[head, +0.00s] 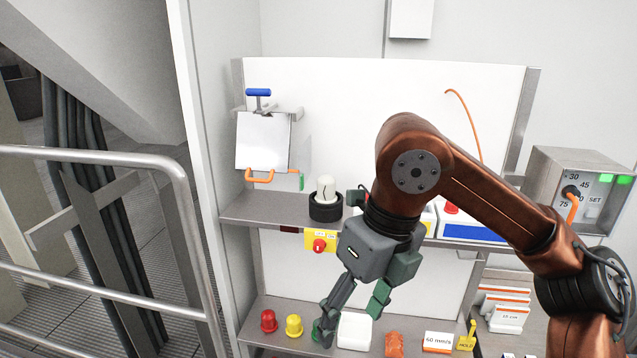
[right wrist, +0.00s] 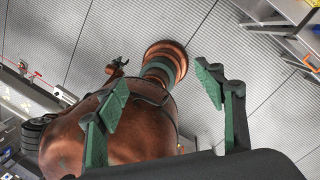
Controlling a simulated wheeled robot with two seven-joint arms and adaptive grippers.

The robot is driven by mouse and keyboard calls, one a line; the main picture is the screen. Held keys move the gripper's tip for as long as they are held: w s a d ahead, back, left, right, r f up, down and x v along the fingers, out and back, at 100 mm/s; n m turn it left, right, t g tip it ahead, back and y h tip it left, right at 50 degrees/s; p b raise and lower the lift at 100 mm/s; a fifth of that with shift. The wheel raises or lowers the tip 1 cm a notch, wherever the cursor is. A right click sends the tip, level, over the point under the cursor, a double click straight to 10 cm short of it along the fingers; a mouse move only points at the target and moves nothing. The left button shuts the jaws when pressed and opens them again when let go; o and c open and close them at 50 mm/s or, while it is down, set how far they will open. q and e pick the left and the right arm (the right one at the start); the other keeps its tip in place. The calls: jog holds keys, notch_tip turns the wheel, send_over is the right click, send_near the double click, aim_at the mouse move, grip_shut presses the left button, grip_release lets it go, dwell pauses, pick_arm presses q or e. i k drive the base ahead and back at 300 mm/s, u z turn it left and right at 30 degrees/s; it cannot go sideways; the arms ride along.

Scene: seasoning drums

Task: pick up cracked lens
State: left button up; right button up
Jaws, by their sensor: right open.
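A white dome-shaped lens with a dark line down its face, which looks like the cracked lens (head: 325,188), stands upright in a black round base (head: 325,208) on the upper shelf. My right gripper (head: 352,312) is open and points down, below and to the right of that lens, in front of the lower shelf. The lens does not show there. My left gripper is not clearly in view.
A red lens (head: 268,321) and a yellow lens (head: 293,325) stand on the lower shelf, near a white box (head: 354,332) and an orange piece (head: 394,345). A yellow box with a red knob (head: 319,246) hangs under the upper shelf. A railing (head: 90,153) is at left.

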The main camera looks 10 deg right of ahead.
aim_at(325, 183)
jog(key=z, duration=0.05)
jog(key=i, duration=1.8)
